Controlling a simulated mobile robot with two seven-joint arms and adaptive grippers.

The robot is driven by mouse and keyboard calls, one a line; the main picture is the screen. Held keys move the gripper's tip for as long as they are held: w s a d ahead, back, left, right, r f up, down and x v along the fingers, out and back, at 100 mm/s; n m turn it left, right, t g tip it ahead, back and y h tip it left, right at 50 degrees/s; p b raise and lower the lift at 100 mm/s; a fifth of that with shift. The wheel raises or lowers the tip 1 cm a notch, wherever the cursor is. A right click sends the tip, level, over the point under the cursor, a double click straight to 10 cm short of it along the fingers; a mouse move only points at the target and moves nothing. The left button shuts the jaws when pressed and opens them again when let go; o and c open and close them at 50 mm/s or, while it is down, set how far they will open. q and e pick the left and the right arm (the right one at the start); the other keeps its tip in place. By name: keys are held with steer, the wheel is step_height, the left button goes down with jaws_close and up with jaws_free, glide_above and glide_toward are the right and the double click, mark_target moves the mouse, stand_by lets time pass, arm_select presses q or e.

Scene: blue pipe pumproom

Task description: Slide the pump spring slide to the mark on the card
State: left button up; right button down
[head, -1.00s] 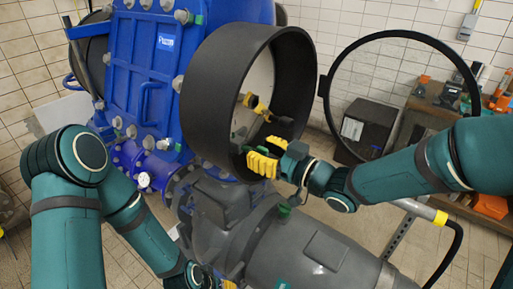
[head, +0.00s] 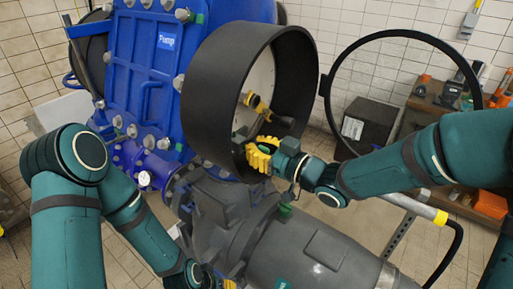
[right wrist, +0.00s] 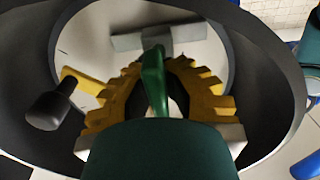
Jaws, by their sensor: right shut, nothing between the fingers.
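A yellow piece with a black knob (head: 256,103), which looks like the spring slide, sits inside the round black housing (head: 225,70) of the blue pump. In the right wrist view the yellow piece (right wrist: 84,80) and its dark knob (right wrist: 48,106) are left of my fingers, apart from them. The fingers also show in the right wrist view (right wrist: 158,75). My left gripper (head: 229,283) barely shows at the bottom edge. I cannot make out the card's mark.
The open black ring cover (head: 328,90) stands right of the housing, close to my right arm. A grey motor (head: 315,250) lies below. A bench (head: 435,105) with tools and a dark box (head: 366,128) are behind.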

steer(key=shift+s+f, duration=0.1)
steer(key=shift+s, duration=0.05)
steer(key=shift+s+a+f+b, duration=0.1)
steer(key=shift+s+a+b, duration=0.65)
steer(key=shift+s+b, duration=0.3)
steer(key=shift+s+a, duration=0.15)
steer(key=shift+s, duration=0.1)
steer(key=shift+w, duration=0.1)
steer(key=c, duration=1)
jaws_free()
steer(key=shift+s, duration=0.2)
steer(key=shift+w+d, duration=0.1)
steer(key=shift+d, duration=0.1)
